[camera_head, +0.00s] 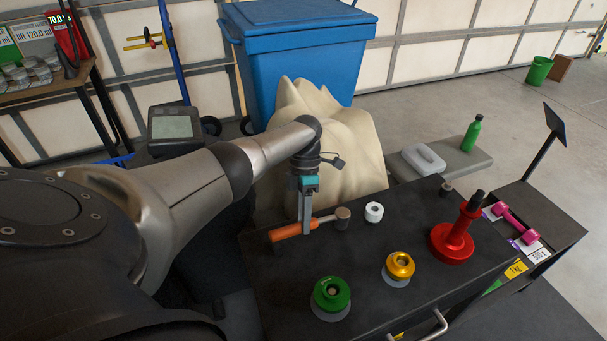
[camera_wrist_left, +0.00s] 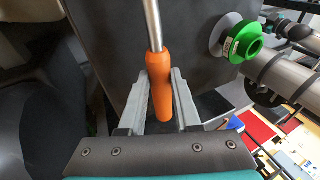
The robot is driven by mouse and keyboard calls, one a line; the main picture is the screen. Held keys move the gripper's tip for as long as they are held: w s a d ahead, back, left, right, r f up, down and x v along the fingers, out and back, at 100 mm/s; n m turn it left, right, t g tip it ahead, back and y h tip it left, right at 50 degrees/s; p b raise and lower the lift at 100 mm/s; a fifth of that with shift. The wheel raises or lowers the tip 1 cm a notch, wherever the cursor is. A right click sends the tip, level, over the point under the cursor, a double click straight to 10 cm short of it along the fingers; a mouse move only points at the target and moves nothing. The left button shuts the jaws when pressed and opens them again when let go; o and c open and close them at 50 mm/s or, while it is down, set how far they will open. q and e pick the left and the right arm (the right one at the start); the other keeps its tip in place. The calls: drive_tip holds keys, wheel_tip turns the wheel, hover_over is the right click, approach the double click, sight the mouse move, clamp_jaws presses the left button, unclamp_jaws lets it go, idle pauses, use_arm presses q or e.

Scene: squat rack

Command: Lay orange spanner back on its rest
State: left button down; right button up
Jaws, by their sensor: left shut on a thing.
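The orange spanner has an orange handle (camera_head: 288,232) and a thin metal shaft. My left gripper (camera_head: 305,228) points down and is shut on the handle near the shaft. In the left wrist view the handle (camera_wrist_left: 160,90) lies between the two grey fingers of my left gripper (camera_wrist_left: 161,76), with the shaft running up out of the frame. In the head view the tool is just above or on the black tabletop (camera_head: 345,265); I cannot tell which. Its shaft points right, towards a grey knob-like end (camera_head: 342,216). I cannot make out its rest. My right gripper is not visible.
On the tabletop stand a white roll (camera_head: 374,212), a green knob (camera_head: 331,294), a yellow knob (camera_head: 399,265) and a red stand (camera_head: 456,235). A pink piece (camera_head: 514,222) lies on the side shelf. A draped beige form (camera_head: 335,135) and blue bin (camera_head: 295,55) stand behind.

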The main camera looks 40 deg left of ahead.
use_arm(q)
drive_tip(key=shift+f+b, duration=0.45)
drive_tip(key=shift+f, duration=0.2)
drive_tip(key=c, duration=0.5)
unclamp_jaws()
drive_tip(key=shift+p+v, duration=0.5)
drive_tip(key=shift+v, duration=3.55)
